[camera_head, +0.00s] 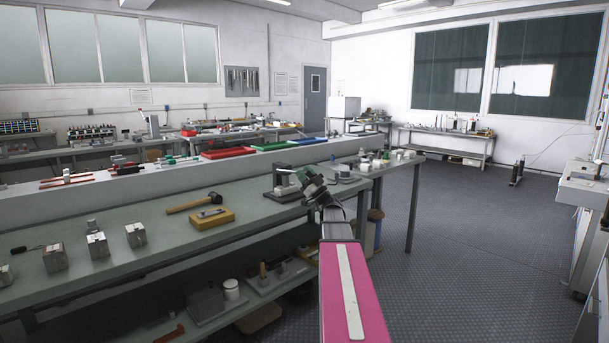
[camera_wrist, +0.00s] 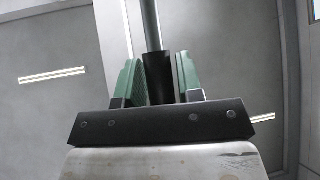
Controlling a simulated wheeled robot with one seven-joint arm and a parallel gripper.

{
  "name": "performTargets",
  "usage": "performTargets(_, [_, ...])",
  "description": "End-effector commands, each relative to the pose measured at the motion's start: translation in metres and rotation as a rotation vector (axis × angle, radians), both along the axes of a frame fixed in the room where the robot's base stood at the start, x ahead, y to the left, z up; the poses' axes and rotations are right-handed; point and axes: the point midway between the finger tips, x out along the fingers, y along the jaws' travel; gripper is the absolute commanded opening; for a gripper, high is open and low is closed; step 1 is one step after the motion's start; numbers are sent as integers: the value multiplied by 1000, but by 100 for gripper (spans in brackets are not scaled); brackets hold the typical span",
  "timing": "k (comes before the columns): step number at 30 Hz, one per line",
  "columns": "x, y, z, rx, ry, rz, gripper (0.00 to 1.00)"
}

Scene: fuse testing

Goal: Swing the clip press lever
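The clip press (camera_head: 281,191) stands on the green bench, towards its far right end, with my gripper (camera_head: 312,182) right beside it. In the wrist view, the lever (camera_wrist: 150,25) is a grey rod with a black grip (camera_wrist: 157,78) at its near end. In the head view, my arm and gripper hide part of the press, and the lever is too small to make out.
A mallet (camera_head: 194,203) and a yellow block (camera_head: 212,218) lie left of the press on the bench (camera_head: 165,245). Several metal blocks stand farther left. Small parts (camera_head: 372,162) sit on the bench right of the press. The floor (camera_head: 480,230) to the right is clear.

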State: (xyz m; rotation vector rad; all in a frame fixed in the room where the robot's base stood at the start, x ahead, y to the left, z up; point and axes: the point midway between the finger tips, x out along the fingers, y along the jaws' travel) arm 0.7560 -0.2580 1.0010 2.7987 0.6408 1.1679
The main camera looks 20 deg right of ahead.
Motion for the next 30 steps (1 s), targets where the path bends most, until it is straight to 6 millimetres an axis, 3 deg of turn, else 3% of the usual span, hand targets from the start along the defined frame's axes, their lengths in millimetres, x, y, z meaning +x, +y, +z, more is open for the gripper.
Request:
performTargets(14, [-7, -4, -7, 0, 1, -1, 51])
performTargets(30, [-62, -38, -66, 0, 1, -1, 51])
